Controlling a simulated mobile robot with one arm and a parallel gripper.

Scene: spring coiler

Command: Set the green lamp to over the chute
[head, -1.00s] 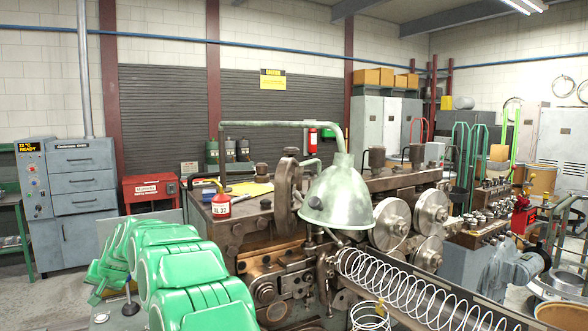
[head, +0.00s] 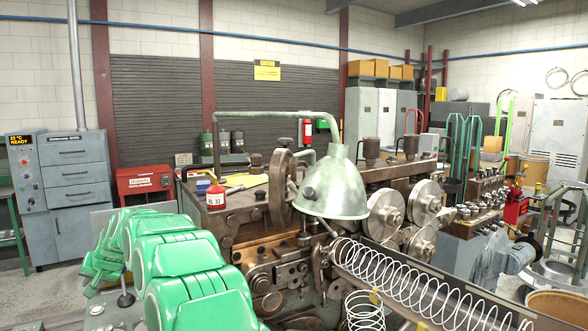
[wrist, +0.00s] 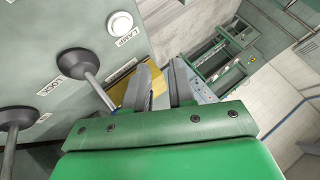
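The green lamp (head: 335,190) has a bell-shaped shade and hangs from a pale green pipe arm. In the head view it is over the coiler's front, left of the steel rolls. The chute (head: 480,305), with a long wire spring in it, starts just below and right of the shade and slopes down to the right. My green arm fills the lower left; my gripper's fingers are not clear there. In the wrist view my gripper (wrist: 160,84) has two grey fingers apart with nothing seen between them. A grey panel with a white button (wrist: 120,23) labelled LAMP is left of the fingers.
Two black-booted levers (wrist: 78,62) stand out from the panel close to my gripper. A second coil (head: 364,312) stands below the chute. Grey cabinets (head: 76,180) are at the left wall.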

